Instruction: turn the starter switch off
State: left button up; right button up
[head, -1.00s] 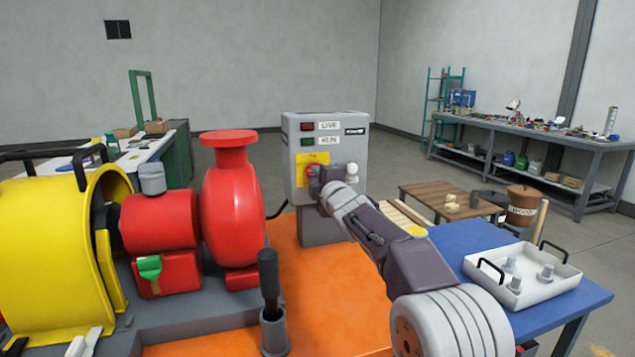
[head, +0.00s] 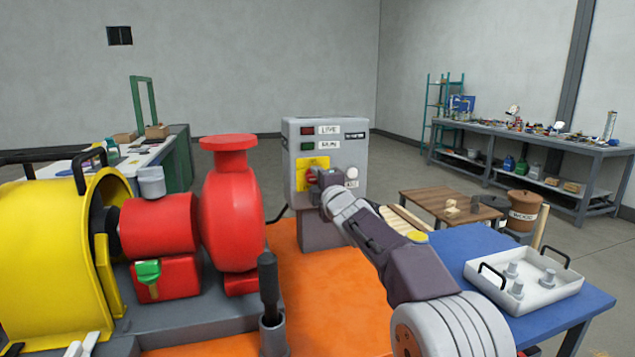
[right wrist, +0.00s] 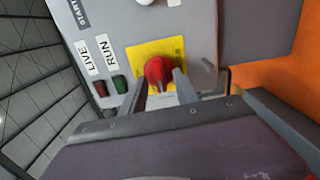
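The starter switch is a red rotary knob (right wrist: 158,72) on a yellow plate (right wrist: 143,53), on the front of a grey starter box (head: 352,133). In the head view the knob is mostly hidden behind my right gripper (head: 316,181). In the right wrist view my right gripper (right wrist: 162,86) has its two fingers apart, one on each side of the knob's lower part. A gap seems to show between the fingers and the knob; contact cannot be made out. The LIVE lamp (head: 307,131) is dark red and the RUN lamp (head: 307,147) dark green. My left gripper is not in view.
A white button (head: 352,172) sits right of the switch. A red pump (head: 232,205) and yellow guard (head: 50,240) stand left, on an orange base (head: 325,265). A blue table (head: 450,245) with a white tray (head: 530,293) is at the right.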

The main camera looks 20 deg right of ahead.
jog(key=shift+s+f, duration=0.1)
jog(key=shift+s, duration=0.2)
jog(key=s+b, duration=0.1)
jog(key=s, duration=0.7)
jog(key=shift+s+d+b, duration=0.15)
jog(key=shift+s+b, duration=0.1)
jog(key=shift+b, duration=0.1)
